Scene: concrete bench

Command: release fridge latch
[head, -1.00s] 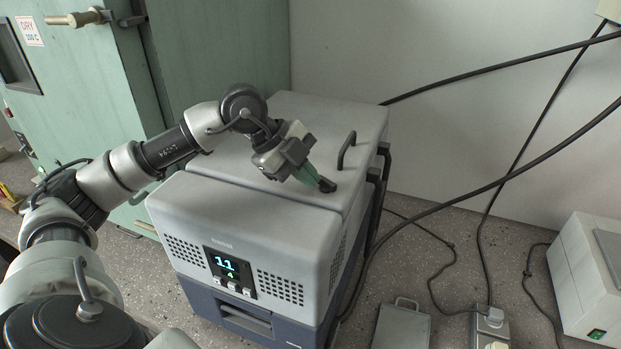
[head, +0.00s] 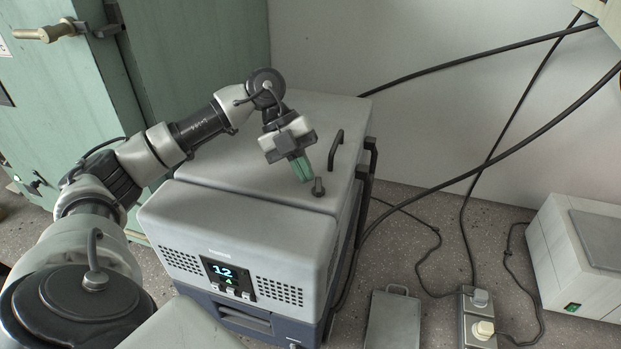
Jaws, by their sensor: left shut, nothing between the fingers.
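The fridge (head: 235,222) is a grey chest with a blue-grey base, a front display and a closed lid (head: 225,150). The small dark latch (head: 318,188) sits on its top, by the seam near the right edge. My left gripper (head: 305,179) has green fingers, which are shut and empty. They point down just left of the latch, very close to it; I cannot tell whether they touch. A black lid handle (head: 335,150) stands behind the latch. My right gripper is not in view.
A green cabinet (head: 190,50) stands behind on the left. Black cables (head: 440,195) run along the wall and floor at right. A grey flat case (head: 393,320), a power strip (head: 478,318) and a white box (head: 570,260) are on the speckled floor.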

